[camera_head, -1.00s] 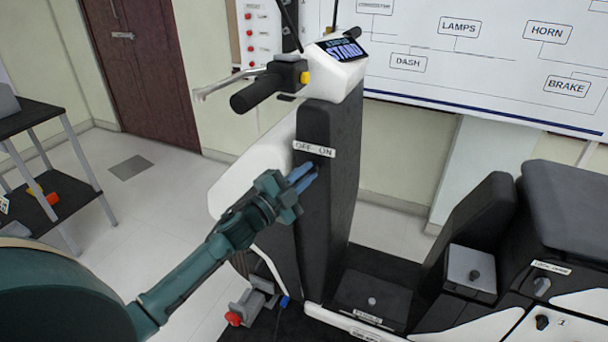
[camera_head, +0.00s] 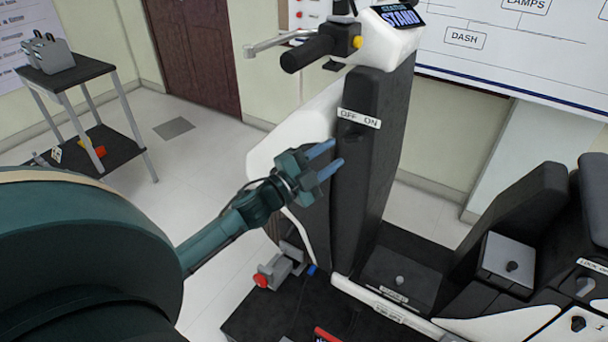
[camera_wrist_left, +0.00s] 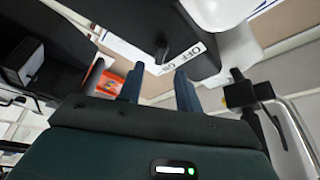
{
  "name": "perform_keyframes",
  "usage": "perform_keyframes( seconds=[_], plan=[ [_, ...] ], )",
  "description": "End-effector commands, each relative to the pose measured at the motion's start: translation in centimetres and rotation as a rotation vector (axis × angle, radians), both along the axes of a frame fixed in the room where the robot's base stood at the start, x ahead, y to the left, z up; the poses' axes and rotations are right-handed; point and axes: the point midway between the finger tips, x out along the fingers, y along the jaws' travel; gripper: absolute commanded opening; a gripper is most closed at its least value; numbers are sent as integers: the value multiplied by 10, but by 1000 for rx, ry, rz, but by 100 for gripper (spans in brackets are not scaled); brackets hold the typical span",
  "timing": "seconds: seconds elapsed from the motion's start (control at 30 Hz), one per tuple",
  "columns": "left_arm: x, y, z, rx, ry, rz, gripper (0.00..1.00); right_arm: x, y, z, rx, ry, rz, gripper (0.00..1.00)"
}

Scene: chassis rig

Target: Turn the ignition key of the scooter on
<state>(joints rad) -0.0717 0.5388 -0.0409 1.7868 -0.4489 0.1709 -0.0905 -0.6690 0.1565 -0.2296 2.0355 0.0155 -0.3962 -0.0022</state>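The scooter's dark front column (camera_head: 378,160) carries a white OFF/ON label (camera_head: 358,118). The ignition key (camera_head: 352,134) is a small dark shape just below the label; its turn angle is too dark to read. The label (camera_wrist_left: 182,54) and the dark key (camera_wrist_left: 161,48) also show in the left wrist view, beyond the fingertips. My left gripper (camera_head: 333,156) is open and empty, with blue fingers apart, left of and below the key and not touching it. Its fingers also show in the left wrist view (camera_wrist_left: 158,78). My right gripper is not in view.
The handlebar grip (camera_head: 313,50) and brake lever (camera_head: 272,45) stick out above my left gripper. The scooter's display (camera_head: 398,15) reads STAND. A red-knobbed clamp (camera_head: 278,268) is low by the column. A shelf cart (camera_head: 75,70) stands at left; open floor lies between.

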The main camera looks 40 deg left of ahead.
Motion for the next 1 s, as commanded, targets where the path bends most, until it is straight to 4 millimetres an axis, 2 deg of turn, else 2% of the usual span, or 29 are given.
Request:
perform_keyframes(
  seconds=[0.03,0.2,0.4,0.6,1.0],
  plan=[
    [-12,3,-6,1,3,0,35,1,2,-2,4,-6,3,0],
    [-43,12,-12,1,3,0,35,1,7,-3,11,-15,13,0],
    [-67,20,-15,0,1,0,35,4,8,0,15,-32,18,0],
    [-74,22,-15,1,0,0,35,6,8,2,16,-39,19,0],
    [-74,22,-14,1,0,0,35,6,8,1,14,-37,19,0]
  ],
)
